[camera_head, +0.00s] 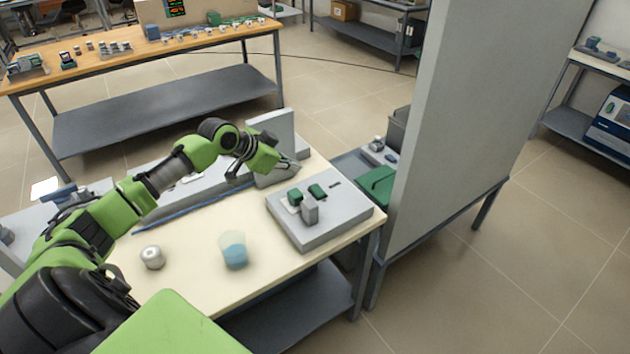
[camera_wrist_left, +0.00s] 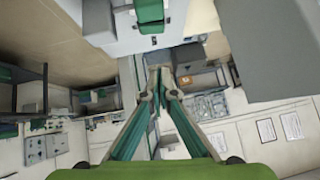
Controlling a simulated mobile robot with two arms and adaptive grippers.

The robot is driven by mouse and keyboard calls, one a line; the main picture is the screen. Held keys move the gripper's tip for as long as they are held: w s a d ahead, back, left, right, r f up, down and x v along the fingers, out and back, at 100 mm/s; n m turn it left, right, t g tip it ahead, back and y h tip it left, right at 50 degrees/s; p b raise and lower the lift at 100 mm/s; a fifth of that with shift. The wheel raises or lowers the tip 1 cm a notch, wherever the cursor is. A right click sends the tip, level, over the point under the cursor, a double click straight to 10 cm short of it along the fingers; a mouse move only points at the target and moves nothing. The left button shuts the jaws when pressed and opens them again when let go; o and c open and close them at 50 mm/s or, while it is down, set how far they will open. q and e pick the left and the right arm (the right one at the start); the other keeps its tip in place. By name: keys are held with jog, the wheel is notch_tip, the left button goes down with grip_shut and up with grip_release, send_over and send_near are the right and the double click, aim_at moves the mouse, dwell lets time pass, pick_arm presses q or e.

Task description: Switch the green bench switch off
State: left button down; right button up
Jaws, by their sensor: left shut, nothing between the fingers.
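A grey switch box (camera_head: 330,222) sits at the right end of the near bench. On its top are two green switch parts, one at left (camera_head: 295,197) and one at right (camera_head: 317,191), with an upright grey block (camera_head: 310,210) in front. I cannot tell the switch position. My left gripper (camera_head: 296,168) is shut and empty, just behind the box and apart from the green parts. In the left wrist view the shut fingertips (camera_wrist_left: 158,72) point toward the grey box, with a green part (camera_wrist_left: 150,12) at the top edge. My right gripper is not in view.
A blue-tinted beaker (camera_head: 234,250) and a small round metal piece (camera_head: 152,257) stand on the bench (camera_head: 195,285). An upright grey panel (camera_head: 272,135) stands behind the gripper. A tall grey partition (camera_head: 470,120) rises right of the bench.

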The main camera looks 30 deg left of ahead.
aim_at(312, 190)
pick_arm(q)
jog(key=b+x, duration=0.3)
jog(key=x, duration=0.1)
jog(key=b+x, duration=0.4)
jog(key=s+f+b+x, duration=0.1)
jog(key=b+x, duration=0.2)
jog(key=b, duration=0.1)
jog(key=shift+w+a+f, duration=0.2)
jog(key=shift+w+f, duration=0.1)
jog(key=shift+a+f+b, duration=0.2)
jog(key=shift+f+b, duration=0.7)
jog(key=shift+b, duration=0.15)
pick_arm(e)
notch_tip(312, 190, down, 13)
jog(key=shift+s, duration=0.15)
